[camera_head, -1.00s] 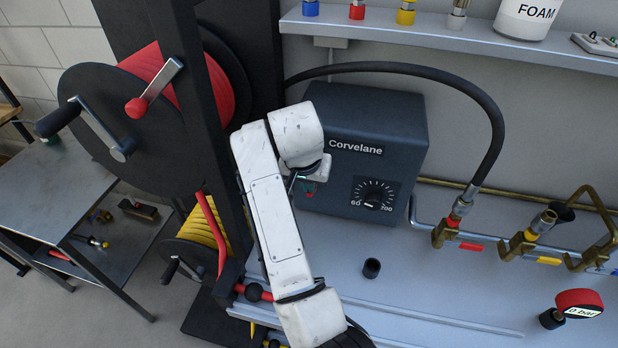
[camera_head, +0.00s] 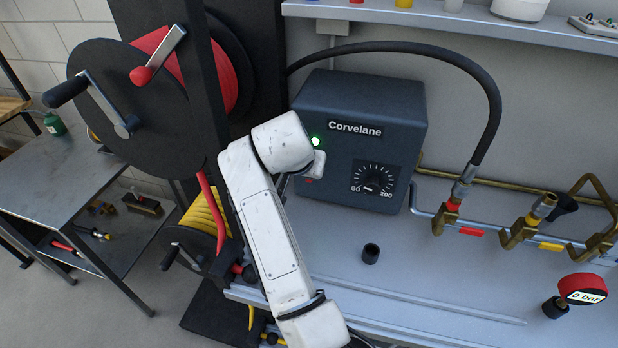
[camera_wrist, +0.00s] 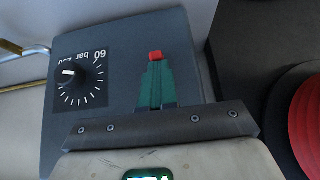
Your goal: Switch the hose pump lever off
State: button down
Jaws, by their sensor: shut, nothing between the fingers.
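The pump is a dark grey Corvelane box (camera_head: 345,115) on the bench, with a dial marked 60 to 200 (camera_head: 376,181). A small red part (camera_head: 309,180) shows below my wrist. The wrist view has the box (camera_wrist: 120,60) upside down, and my gripper (camera_wrist: 156,66) is shut with its green fingers together. A red tip (camera_wrist: 155,56) sits just past the fingertips, perhaps the lever's end; I cannot tell if they touch. My fingers hide the rest of the lever.
A black hose (camera_head: 440,72) arches from behind the box to brass valves (camera_head: 445,215) at right. A gauge reading 0 bar (camera_head: 582,290) and a small black cup (camera_head: 371,253) are on the bench. Hose reels (camera_head: 140,110) stand close at left. A shelf (camera_head: 450,22) runs above.

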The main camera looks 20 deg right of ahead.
jog(key=f+t+h+b, duration=0.1)
jog(key=b, duration=0.1)
jog(key=t+b, duration=0.1)
jog(key=b, duration=0.1)
jog(key=s+f+t+h+b, duration=0.1)
jog(key=b, duration=0.1)
jog(key=shift+s+a+f+h+b, duration=0.1)
jog(key=shift+a+f+h+b, duration=0.2)
jog(key=shift+a+f+b, duration=0.1)
jog(key=shift+r, duration=0.1)
jog(key=shift+r+p, duration=0.6)
jog(key=shift+r, duration=0.1)
jog(key=shift+r, duration=0.1)
